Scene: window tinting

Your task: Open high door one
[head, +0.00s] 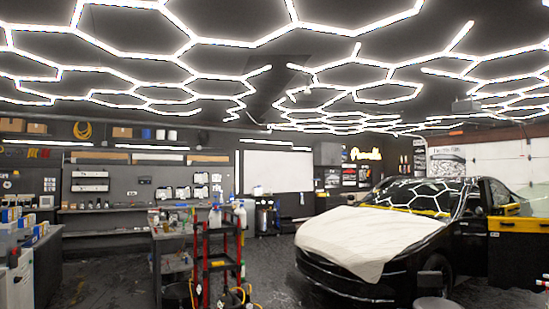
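No door is marked as high door one, and I cannot tell which one it is. A grey wall cabinet (327,154) hangs high on the back wall, right of a white board; it looks closed, but it is too small to make out handles. A large white garage door (500,165) is at the right behind the car and looks shut. My gripper is not in view.
A black car (455,235) with a white sheet (365,238) over its hood fills the right side. A red and black cart (219,262) and a cluttered workbench (172,243) stand in the middle. Dark floor (100,275) is open at the left, between the side counter and workbench.

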